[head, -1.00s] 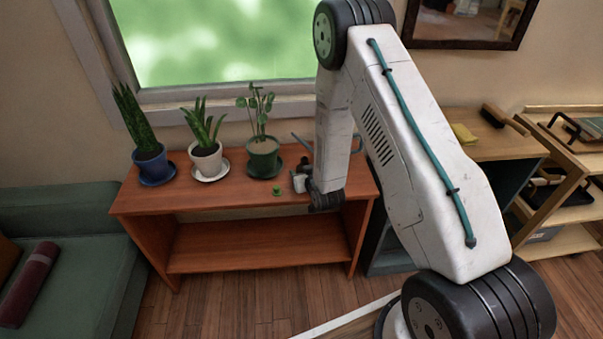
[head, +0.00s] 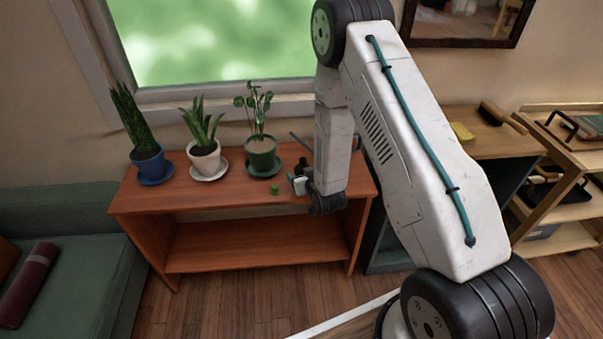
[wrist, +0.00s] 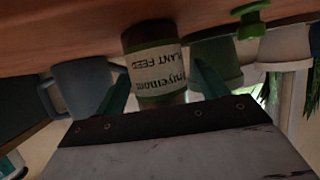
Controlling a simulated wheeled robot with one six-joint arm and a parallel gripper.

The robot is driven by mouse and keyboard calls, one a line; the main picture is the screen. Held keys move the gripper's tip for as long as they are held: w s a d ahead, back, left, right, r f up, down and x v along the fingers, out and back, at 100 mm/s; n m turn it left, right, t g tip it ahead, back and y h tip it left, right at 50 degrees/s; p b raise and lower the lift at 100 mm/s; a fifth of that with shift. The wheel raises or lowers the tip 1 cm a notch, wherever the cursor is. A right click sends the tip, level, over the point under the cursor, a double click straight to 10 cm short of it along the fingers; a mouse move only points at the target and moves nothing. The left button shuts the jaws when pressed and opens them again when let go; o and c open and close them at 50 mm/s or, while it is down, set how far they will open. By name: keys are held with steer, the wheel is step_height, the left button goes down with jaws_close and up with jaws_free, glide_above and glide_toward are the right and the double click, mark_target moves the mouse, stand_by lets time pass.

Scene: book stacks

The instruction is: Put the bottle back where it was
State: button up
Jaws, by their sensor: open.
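A gap shows beside the bottle on the finger sides; contact cannot be told. In the head view my gripper (head: 299,184) is low over the right part of the red-brown table (head: 225,193). A dark shape just behind it may be the bottle; my arm hides much there.
A grey watering can (wrist: 82,88) stands beside the bottle. A small green object (head: 275,189) lies left of my gripper. Potted plants in green (head: 261,153), white (head: 205,162) and blue (head: 151,168) pots line the table's back. The table's front left is clear.

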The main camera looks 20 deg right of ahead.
steer(key=v, duration=1)
steer(key=s+r+g, duration=0.2)
steer(key=r+g, duration=0.1)
steer(key=r, duration=0.7)
steer(key=s+r+g, duration=0.2)
steer(key=r+g, duration=0.1)
steer(key=r, duration=0.6)
steer(key=s+r+g, duration=0.2)
steer(key=s+r, duration=0.3)
steer(key=s, duration=0.4)
steer(key=s+a+r+g, duration=0.1)
steer(key=s+r+g, duration=0.1)
steer(key=s+r, duration=0.3)
steer(key=s+a+r+g, duration=0.1)
steer(key=s+r, duration=0.4)
steer(key=s, duration=0.8)
steer(key=shift+g, duration=0.6)
